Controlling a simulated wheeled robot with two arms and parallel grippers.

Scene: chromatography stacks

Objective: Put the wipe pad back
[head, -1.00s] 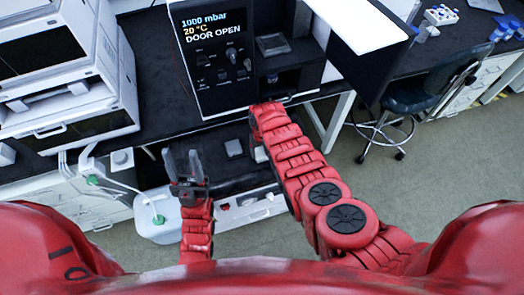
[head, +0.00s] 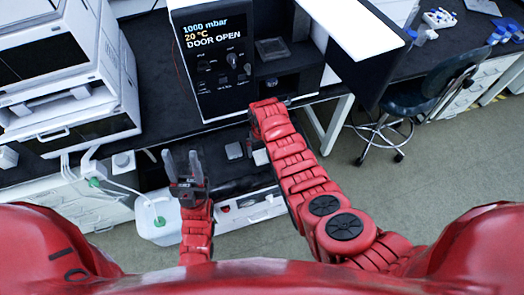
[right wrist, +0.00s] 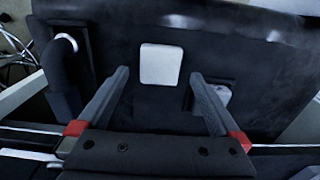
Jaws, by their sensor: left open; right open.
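A pale, rounded square pad (right wrist: 160,64), which looks like the wipe pad, lies flat on a dark surface in the right wrist view. My right gripper (right wrist: 160,75) is open, its fingertips on either side of the pad in the picture, with nothing held. A second light piece (right wrist: 224,93) shows partly behind the right-hand finger. In the head view a grey square (head: 234,150) and a white piece (head: 260,157) lie on the dark bench; I cannot tell which matches which. The right fingers are hidden there. My left gripper (head: 181,157) is open and empty, pointing up.
A black instrument (head: 215,60) reading DOOR OPEN stands behind, its white-edged door (head: 345,30) swung out to the right. White stacked units (head: 65,75) stand at left. A white jug (head: 157,218) with tubing stands below the bench edge. A stool (head: 410,105) is at right.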

